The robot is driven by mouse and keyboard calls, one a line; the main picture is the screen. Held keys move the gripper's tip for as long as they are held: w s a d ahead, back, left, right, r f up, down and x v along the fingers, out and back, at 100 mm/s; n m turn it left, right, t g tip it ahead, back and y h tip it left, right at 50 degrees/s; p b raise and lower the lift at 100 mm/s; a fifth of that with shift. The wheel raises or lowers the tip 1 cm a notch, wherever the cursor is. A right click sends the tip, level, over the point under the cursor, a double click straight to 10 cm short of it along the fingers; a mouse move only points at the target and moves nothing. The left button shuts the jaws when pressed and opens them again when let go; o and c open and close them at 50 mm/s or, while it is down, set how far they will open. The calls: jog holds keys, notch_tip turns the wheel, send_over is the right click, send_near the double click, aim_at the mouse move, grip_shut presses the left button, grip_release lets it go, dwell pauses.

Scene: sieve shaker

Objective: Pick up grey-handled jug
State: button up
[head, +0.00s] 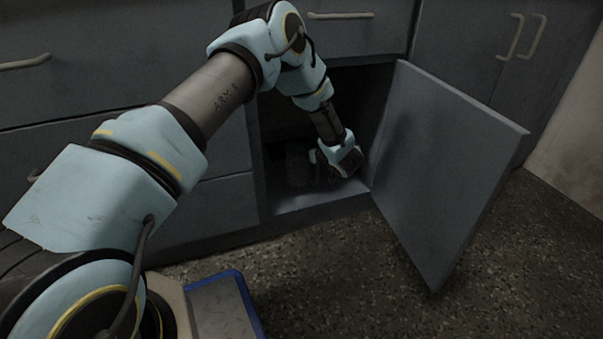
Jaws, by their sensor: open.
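My gripper (334,172) is inside the open lower cabinet, low over the cabinet floor near its front right. It is open, though its fingertips are dark and hard to make out. A dark shape (299,168) stands in the cabinet just to the left of my gripper. It may be the grey-handled jug, but the shadow is too deep to tell, and no handle can be made out. I cannot tell whether my gripper touches it.
The cabinet door (440,165) stands swung open to the right of my arm. The cabinet floor (318,199) has a bare front strip. Closed drawers (80,65) flank the opening on the left. The speckled floor (330,265) in front is clear.

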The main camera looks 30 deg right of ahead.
jog(key=shift+c, duration=0.2)
grip_shut()
dwell(1.1)
